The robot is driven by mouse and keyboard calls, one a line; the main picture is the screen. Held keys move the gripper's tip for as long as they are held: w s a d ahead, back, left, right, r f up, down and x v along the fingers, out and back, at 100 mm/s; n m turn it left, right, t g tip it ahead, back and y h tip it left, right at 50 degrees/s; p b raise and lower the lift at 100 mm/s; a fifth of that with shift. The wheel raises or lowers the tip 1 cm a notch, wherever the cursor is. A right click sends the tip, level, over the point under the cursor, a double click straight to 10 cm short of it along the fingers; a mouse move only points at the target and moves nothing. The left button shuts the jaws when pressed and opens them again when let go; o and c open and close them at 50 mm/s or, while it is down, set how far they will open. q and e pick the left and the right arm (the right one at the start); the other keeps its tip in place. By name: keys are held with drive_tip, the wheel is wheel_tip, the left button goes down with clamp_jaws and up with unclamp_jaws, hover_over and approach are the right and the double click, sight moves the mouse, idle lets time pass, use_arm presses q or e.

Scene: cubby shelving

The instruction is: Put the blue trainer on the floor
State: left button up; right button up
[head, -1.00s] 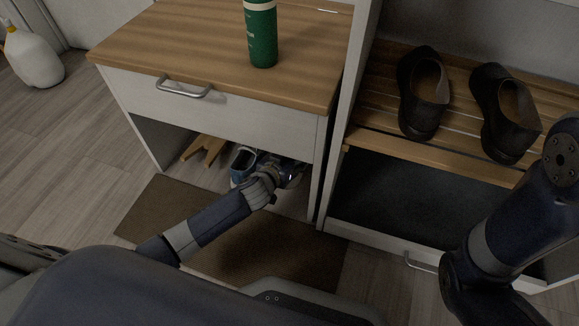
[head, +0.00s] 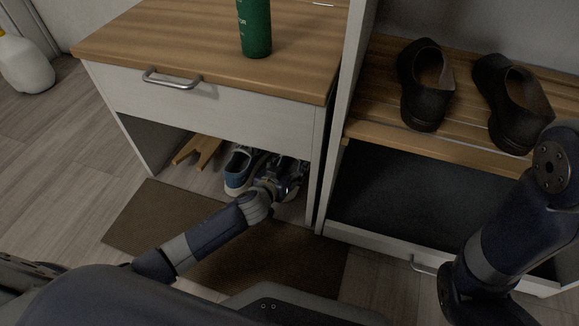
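The blue trainer (head: 238,168) stands in the open cubby under the drawer of the wooden-topped cabinet. A second shoe seems to sit to its right, mostly hidden behind my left gripper. My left gripper (head: 284,180) reaches into the cubby just right of the blue trainer. Its fingers are dark and small against the shoes, so I cannot tell if they are open or shut. The floor (head: 60,150) is grey wood planks. My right arm comes in at the right edge; its gripper is out of view.
A brown mat (head: 150,215) lies in front of the cubby, partly under my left arm. A wooden boot jack (head: 198,152) is left of the trainer. A green bottle (head: 254,28) stands on the cabinet top. Black shoes (head: 425,85) sit on the slatted shelf at right.

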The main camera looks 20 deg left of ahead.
use_arm(q)
drive_tip(key=shift+o, duration=0.3)
drive_tip(key=shift+r, duration=0.15)
drive_tip(key=shift+s+r+p, duration=0.2)
drive_tip(key=shift+s+p, duration=0.05)
drive_tip(key=shift+p, duration=0.15)
drive_tip(key=p+v, duration=0.6)
drive_tip(key=v, duration=0.5)
drive_tip(key=shift+s, duration=0.2)
drive_tip(key=shift+a, duration=0.15)
